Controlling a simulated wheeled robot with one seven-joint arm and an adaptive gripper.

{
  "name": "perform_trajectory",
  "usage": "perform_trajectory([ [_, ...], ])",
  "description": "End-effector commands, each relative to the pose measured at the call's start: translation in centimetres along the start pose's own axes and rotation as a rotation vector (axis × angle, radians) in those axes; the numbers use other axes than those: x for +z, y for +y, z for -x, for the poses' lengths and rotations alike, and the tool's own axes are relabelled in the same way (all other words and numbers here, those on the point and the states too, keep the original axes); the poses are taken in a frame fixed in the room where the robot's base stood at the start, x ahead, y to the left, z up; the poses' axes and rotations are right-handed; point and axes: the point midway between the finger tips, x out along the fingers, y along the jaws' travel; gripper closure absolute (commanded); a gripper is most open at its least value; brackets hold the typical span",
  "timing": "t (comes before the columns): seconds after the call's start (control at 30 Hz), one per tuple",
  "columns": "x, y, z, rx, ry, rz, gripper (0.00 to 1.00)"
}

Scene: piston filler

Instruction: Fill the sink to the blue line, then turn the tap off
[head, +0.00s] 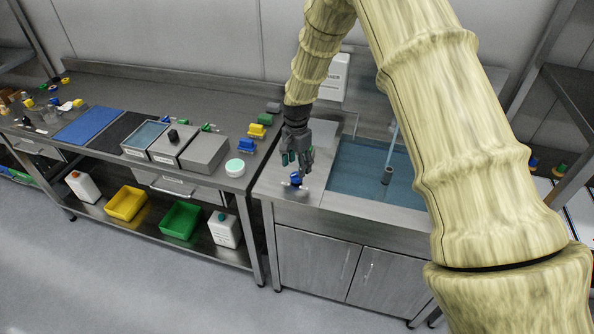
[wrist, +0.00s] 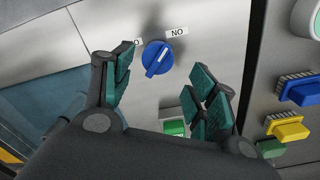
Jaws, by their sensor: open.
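A blue tap knob (head: 296,179) sits on the steel deck left of the sink (head: 345,203). In the wrist view the knob (wrist: 157,58) shows a white pointer mark, between a label reading NO and a partly hidden one. The sink holds blue water (head: 350,172), with a grey upright pipe (head: 387,175) in it. A pale blue stream (head: 393,138) falls at the sink's back. I cannot make out the blue line; my arm hides the right side of the sink. My gripper (head: 297,160) is open, its fingers apart above the knob, not clearly touching it.
The left bench holds a white-green round tub (head: 235,167), grey boxes (head: 205,153) and blue and yellow brushes (head: 246,146). In the wrist view a green-and-white item (wrist: 174,128) shows between the fingers. A wall sign (head: 335,77) hangs behind the sink.

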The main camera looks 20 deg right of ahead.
Motion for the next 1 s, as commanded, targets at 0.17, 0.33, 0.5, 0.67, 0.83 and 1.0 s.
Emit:
perform_trajectory([
  [0.17, -0.1, 0.1, -1.9, 0.0, 0.0, -0.001, 0.42],
  [0.33, -0.1, 0.1, -3.4, -0.001, 0.0, -0.001, 0.42],
  [0.5, -0.1, 0.1, -4.2, -0.001, 0.001, -0.001, 0.42],
  [0.67, -0.1, 0.1, -4.4, -0.002, 0.001, -0.001, 0.42],
  [0.83, -0.1, 0.1, -4.4, -0.002, 0.001, -0.001, 0.44],
  [1.0, -0.1, 0.1, -4.4, -0.002, 0.001, -0.001, 0.75],
])
